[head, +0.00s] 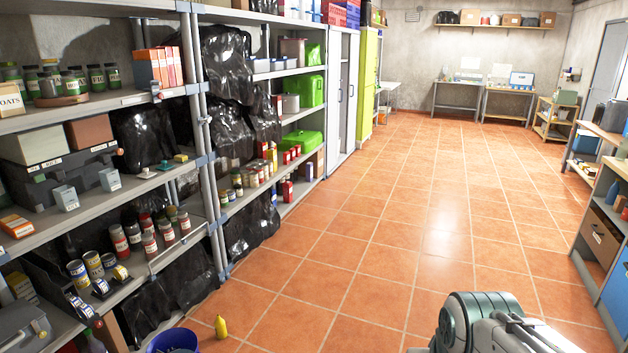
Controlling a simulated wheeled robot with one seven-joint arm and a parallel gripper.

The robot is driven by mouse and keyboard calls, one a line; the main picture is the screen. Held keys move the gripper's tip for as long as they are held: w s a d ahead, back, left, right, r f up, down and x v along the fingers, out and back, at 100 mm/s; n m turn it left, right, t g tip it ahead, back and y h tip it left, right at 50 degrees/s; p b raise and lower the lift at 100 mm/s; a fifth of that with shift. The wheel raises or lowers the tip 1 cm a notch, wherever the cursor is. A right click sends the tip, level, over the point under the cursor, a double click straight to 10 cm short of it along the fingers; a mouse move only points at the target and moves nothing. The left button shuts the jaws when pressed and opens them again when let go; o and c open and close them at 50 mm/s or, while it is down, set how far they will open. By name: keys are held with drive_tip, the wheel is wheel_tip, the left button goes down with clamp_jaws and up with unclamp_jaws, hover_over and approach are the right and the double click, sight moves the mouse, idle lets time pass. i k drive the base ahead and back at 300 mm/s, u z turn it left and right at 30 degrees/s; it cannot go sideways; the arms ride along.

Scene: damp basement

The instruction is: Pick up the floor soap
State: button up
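A small yellow bottle (220,327) stands on the tiled floor at the bottom left of the head view, just right of a blue bucket. No label can be read on it, so I cannot tell for sure that it is the floor soap. Part of my arm (482,322) shows at the bottom edge, right of centre, well to the right of the yellow bottle. My gripper's fingers do not show.
A blue bucket (172,341) is cut off by the bottom edge. Long metal shelves (205,150) with jars, cans, boxes and black bags line the left side. A shelf unit (598,230) stands at the right. The orange tiled floor (400,220) between them is clear.

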sight(221, 330)
drive_tip(key=u, duration=0.1)
drive_tip(key=i, duration=1.7)
drive_tip(key=u, duration=1.25)
drive_tip(key=i, duration=1.5)
drive_tip(key=u, duration=0.95)
